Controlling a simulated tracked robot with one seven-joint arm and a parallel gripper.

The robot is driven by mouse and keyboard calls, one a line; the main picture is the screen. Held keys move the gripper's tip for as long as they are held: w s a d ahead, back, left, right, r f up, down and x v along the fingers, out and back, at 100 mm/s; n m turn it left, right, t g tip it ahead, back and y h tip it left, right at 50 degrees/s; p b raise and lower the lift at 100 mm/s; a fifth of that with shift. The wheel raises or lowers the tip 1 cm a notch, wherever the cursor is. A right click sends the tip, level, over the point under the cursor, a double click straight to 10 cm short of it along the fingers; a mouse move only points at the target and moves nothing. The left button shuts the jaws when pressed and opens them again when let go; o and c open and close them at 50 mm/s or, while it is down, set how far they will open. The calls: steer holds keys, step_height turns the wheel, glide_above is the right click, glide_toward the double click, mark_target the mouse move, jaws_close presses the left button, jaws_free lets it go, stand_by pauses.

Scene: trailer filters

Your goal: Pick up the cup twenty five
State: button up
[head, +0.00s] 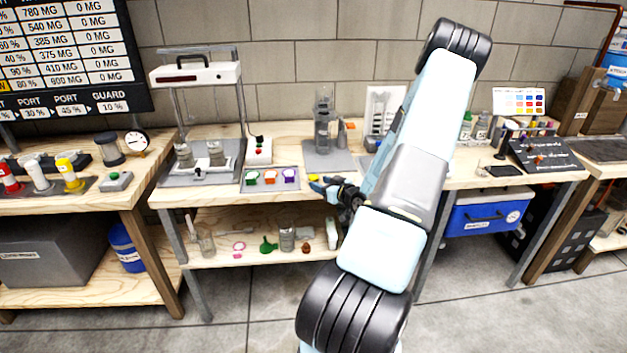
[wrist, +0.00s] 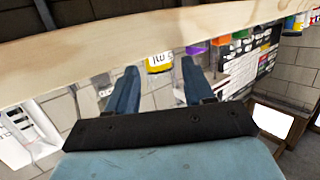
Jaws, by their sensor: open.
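A yellow cup (wrist: 159,62) with a white label shows in the wrist view between my fingertips, at the edge of the pale wooden bench. Only the start of its label can be made out, roughly "TW". My gripper (wrist: 158,75) is open, with a finger on either side of the view of the cup and gaps between. In the head view my gripper (head: 321,187) is at the front edge of the middle bench, where a bit of yellow cup (head: 313,178) shows just behind the fingers. I cannot tell how deep the cup sits between them.
Green (head: 251,178), orange (head: 270,177) and purple (head: 290,175) cups stand in a row left of the yellow one. A glass column apparatus (head: 323,125) stands behind. A lower shelf (head: 220,252) with jars and small items is below. My arm hides the bench to the right.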

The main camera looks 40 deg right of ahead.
mark_target(317, 180)
steer(key=shift+x, duration=2.65)
steer(key=shift+d, duration=0.2)
steer(key=c, duration=0.7)
steer(key=shift+r, duration=0.1)
steer(key=shift+c, duration=0.2)
